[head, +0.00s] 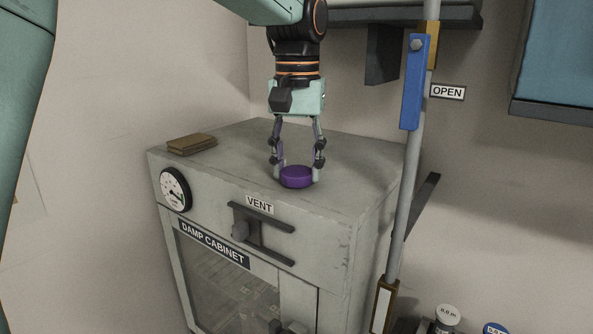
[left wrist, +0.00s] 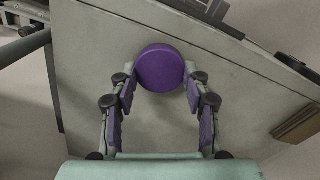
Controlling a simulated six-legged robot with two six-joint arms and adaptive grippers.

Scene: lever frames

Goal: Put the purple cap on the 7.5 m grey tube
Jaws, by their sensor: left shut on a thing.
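The purple cap (head: 297,177) is a short round disc at the top of the grey damp cabinet, near its front edge. My left gripper (head: 297,172) points down and is shut on it, one finger on each side. In the left wrist view the cap (left wrist: 160,68) sits between the fingertips, its round top facing the camera. I cannot tell whether it still touches the cabinet top. The 7.5 m grey tube cannot be made out; a white-topped item (head: 447,315) and a blue-topped item (head: 496,328) at the bottom right have labels too small to read surely. My right gripper is not in view.
The damp cabinet (head: 330,222) has a gauge (head: 175,190) and a VENT slider (head: 241,230) on its front. A brown block (head: 192,144) lies on its top. A grey upright rod with a blue handle (head: 412,85) stands right of the cabinet, beside an OPEN sign (head: 447,92).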

